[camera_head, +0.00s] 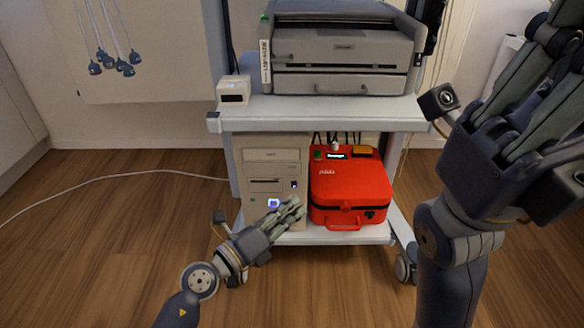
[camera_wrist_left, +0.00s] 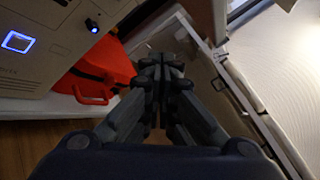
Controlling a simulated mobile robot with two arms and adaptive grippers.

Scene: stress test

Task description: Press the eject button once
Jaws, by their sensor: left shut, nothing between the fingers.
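A beige computer tower (camera_head: 258,222) stands on the lower shelf of a white cart. Its front has an optical drive (camera_head: 272,155), a slot drive (camera_head: 265,185), and a lit blue square button (camera_head: 273,203). Which part is the eject button is too small to tell. My left gripper (camera_head: 297,208) is shut and empty, in front of the tower's lower right. My right gripper (camera_head: 545,90) is raised at the right; its fingertips are partly out of frame.
A red case (camera_head: 350,188) with a handle sits right of the tower. A grey printer (camera_head: 340,50) and a small white box (camera_head: 233,90) stand on the cart's top. Open floor lies in front.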

